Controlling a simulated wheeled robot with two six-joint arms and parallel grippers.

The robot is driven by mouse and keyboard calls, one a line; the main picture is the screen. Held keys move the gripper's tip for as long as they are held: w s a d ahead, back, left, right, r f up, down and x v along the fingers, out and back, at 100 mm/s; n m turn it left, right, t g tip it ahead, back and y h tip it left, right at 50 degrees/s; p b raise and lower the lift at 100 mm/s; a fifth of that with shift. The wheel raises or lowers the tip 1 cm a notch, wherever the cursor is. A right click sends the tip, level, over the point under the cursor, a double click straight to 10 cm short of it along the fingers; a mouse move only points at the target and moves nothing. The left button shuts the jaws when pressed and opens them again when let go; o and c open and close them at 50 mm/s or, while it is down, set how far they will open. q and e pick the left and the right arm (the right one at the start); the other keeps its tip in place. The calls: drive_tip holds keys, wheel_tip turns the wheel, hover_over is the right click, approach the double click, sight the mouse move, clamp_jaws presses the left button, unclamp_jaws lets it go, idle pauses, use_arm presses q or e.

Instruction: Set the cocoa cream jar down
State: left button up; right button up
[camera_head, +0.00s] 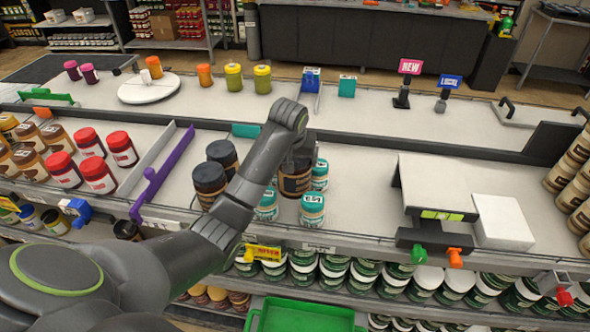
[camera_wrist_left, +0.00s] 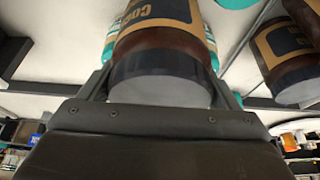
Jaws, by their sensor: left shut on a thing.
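My left gripper (camera_head: 297,160) comes down from above over the front shelf and is shut on the cocoa cream jar (camera_head: 294,183), a dark brown jar with a tan-bordered label. In the left wrist view the jar (camera_wrist_left: 162,45) sits between the two fingers, its dark lid toward the palm and part of its label showing. The jar is upright among small teal-lidded jars (camera_head: 312,208). I cannot tell whether its base touches the shelf (camera_head: 355,210). Two similar dark-lidded jars (camera_head: 209,182) stand to its left; one (camera_wrist_left: 290,55) also shows in the wrist view. My right gripper is not in view.
A purple divider (camera_head: 160,175) and red-lidded jars (camera_head: 88,142) lie further left. A grey stand (camera_head: 432,192) and a white box (camera_head: 502,220) stand to the right. The shelf between the teal-lidded jars and the stand is clear. A green tray (camera_head: 305,318) is below.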

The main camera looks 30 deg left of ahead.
use_arm(q)
drive_tip(key=shift+f+p, duration=0.7)
drive_tip(key=shift+f, duration=2)
drive_tip(key=shift+d+f, duration=0.1)
drive_tip(key=shift+f, duration=0.05)
drive_tip(key=o, duration=1.4)
drive_tip(key=shift+s, duration=0.1)
